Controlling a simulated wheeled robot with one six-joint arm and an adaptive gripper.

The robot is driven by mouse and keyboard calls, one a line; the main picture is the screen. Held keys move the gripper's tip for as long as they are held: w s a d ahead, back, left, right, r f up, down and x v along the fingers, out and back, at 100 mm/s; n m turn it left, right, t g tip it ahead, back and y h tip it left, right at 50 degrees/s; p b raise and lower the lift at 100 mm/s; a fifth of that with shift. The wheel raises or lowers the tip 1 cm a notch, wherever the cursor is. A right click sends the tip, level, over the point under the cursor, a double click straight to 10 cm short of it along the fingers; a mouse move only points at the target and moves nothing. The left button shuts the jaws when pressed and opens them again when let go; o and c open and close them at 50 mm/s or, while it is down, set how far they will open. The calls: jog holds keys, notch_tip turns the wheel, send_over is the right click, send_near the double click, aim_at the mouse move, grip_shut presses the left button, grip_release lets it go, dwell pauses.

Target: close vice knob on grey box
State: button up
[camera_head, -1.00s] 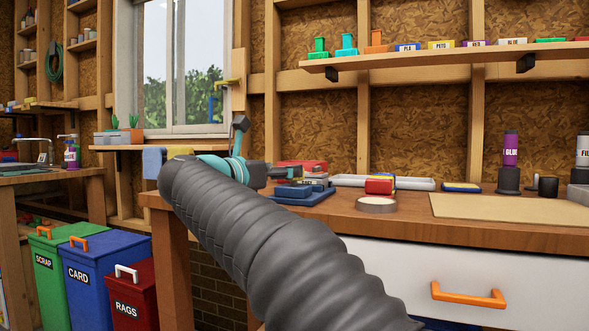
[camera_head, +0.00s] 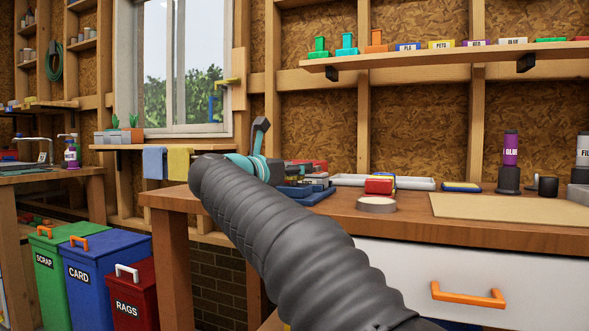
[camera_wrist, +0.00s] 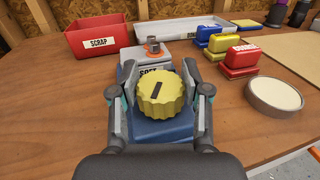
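A yellow ribbed knob (camera_wrist: 162,97) with a black pointer line is in the middle of the wrist view, in front of the blue vice (camera_wrist: 160,131). Behind it, a grey box (camera_wrist: 152,54) with a partly hidden label and a copper-coloured fitting on top sits at the vice. My gripper (camera_wrist: 160,82) is open, with one finger on each side of the knob; whether a pad touches it I cannot tell. In the head view the blue vice (camera_head: 308,195) is partly behind my arm, and the knob is hidden.
A red SCRAP bin (camera_wrist: 96,36) is left of the grey box. Bare wood lies around the vice.

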jog(key=shift+r+m+g+h+p, duration=0.1)
jog(key=shift+m+g+h+p, duration=0.2)
jog(key=shift+h+p, duration=0.15)
jog(key=shift+w+r+m+g+h+p, duration=0.1)
jog(key=shift+m+g+h+p, duration=0.45)
jog(key=shift+p, duration=0.2)
jog(key=m+g+h+p, duration=0.2)
jog(key=p, duration=0.1)
jog(key=shift+g, duration=0.25)
jog(key=m+g+h+p, duration=0.2)
jog(key=g+p, duration=0.1)
jog(key=shift+m+g+h+p, duration=0.3)
jog(key=shift+m+g, duration=0.1)
jog(key=shift+m, duration=0.05)
jog(key=shift+f, duration=0.2)
jog(key=o, duration=1.2)
jog(key=shift+d, duration=0.1)
jog(key=shift+c, duration=0.2)
